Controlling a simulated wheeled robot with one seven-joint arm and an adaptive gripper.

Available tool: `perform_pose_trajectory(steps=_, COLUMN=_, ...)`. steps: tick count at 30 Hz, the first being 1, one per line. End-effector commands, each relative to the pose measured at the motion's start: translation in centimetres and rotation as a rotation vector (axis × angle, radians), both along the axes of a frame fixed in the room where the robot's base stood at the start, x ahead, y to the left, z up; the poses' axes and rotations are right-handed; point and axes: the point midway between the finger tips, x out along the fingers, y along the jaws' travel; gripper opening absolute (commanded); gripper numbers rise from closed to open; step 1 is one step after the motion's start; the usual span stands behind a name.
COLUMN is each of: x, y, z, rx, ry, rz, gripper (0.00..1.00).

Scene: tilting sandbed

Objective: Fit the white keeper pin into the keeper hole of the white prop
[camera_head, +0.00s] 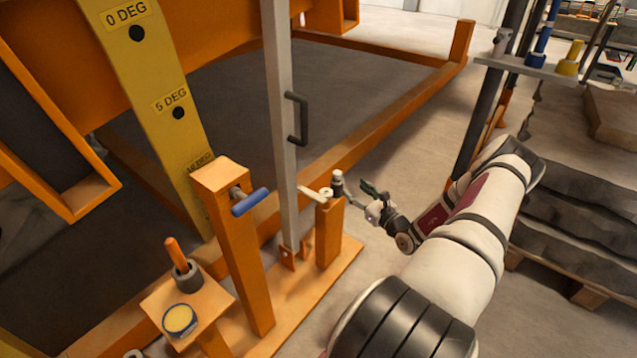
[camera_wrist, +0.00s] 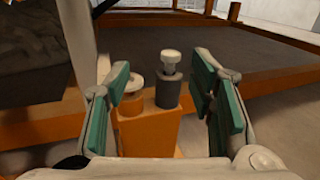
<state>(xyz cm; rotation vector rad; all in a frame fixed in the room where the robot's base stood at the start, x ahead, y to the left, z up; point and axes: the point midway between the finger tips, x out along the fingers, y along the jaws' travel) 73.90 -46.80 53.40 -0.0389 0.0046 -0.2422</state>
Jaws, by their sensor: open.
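The white prop (camera_head: 281,120) is a pale upright bar with a black handle, its foot in an orange bracket; I cannot make out its keeper hole. The white keeper pin (camera_head: 338,174) stands upright in a dark grey holder on a short orange post (camera_head: 329,235). In the wrist view its white head (camera_wrist: 171,58) rises above the dark holder (camera_wrist: 168,93). My gripper (camera_head: 371,199) is open and empty, to the right of the pin in the head view. In the wrist view its green-padded fingers (camera_wrist: 164,100) are wide apart, with the pin between them in the picture, beyond the tips.
A taller orange post (camera_head: 240,250) carries a blue-handled pin (camera_head: 250,201). Stacked sacks (camera_head: 575,225) lie at right.

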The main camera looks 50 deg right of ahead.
Motion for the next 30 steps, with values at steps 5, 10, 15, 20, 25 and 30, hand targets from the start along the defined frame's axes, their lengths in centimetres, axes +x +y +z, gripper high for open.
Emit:
perform_pose_trajectory(steps=5, x=-1.0, y=-1.3, z=-2.2, rx=0.037, ry=-0.011, rz=-0.074, gripper=0.50)
perform_pose_trajectory(steps=10, x=1.4, y=-2.1, z=-2.2, rx=0.037, ry=-0.012, rz=-0.073, gripper=0.50)
perform_pose_trajectory(steps=15, x=4.5, y=-3.1, z=-2.2, rx=0.036, ry=-0.012, rz=-0.072, gripper=0.50)
perform_pose_trajectory(steps=20, x=6.3, y=-3.7, z=-2.2, rx=0.037, ry=-0.011, rz=-0.072, gripper=0.50)
perform_pose_trajectory(steps=25, x=7.0, y=-4.0, z=-2.2, rx=0.038, ry=-0.010, rz=-0.072, gripper=0.50)
perform_pose_trajectory(steps=30, x=8.5, y=-4.6, z=-2.3, rx=0.035, ry=-0.012, rz=-0.072, gripper=0.50)
